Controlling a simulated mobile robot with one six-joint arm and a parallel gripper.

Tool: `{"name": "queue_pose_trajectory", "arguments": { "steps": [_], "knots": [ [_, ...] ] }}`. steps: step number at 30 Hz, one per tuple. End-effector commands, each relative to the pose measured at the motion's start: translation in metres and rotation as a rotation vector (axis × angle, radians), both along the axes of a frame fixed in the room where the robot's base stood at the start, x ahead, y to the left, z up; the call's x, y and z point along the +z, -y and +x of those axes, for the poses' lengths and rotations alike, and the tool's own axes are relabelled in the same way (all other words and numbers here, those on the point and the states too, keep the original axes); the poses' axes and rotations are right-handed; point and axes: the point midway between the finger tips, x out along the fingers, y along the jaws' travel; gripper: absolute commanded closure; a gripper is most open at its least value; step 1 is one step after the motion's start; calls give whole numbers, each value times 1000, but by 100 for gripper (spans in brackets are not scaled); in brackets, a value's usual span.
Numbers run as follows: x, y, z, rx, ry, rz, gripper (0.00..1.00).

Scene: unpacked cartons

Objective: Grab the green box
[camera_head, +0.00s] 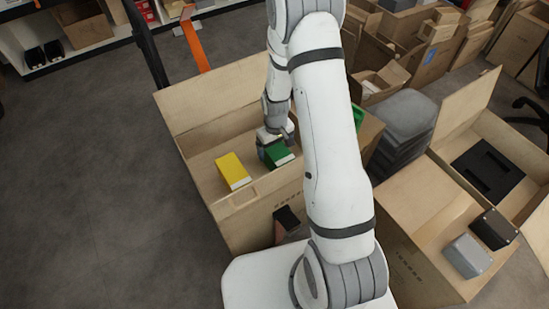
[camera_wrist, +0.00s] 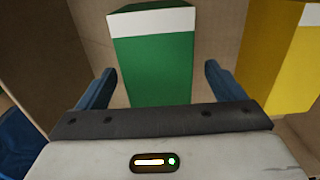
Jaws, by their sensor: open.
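The green box (camera_head: 279,154) with a white end lies inside a large open carton (camera_head: 238,203) in the head view. My gripper (camera_head: 275,139) is down inside the carton, right at the green box. In the wrist view, the green box (camera_wrist: 153,65) stands between the two blue fingers of my open gripper (camera_wrist: 158,85), with a gap visible on each side. The lower end of the green box is hidden behind the gripper body. My arm hides part of the carton's right side in the head view.
A yellow box (camera_head: 232,170) lies left of the green one in the carton; in the wrist view the yellow box (camera_wrist: 285,60) is close to the right finger. The carton walls surround both.

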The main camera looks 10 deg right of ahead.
Motion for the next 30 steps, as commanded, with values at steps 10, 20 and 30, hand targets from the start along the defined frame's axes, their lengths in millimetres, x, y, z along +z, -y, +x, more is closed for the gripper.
{"name": "queue_pose_trajectory", "arguments": {
  "steps": [10, 20, 30],
  "knots": [
    [-47, 2, 1, 0, -1, 0, 11],
    [-47, 1, 1, 1, 0, 0, 19],
    [-47, 1, 1, 1, 0, 0, 47]
  ]
}}
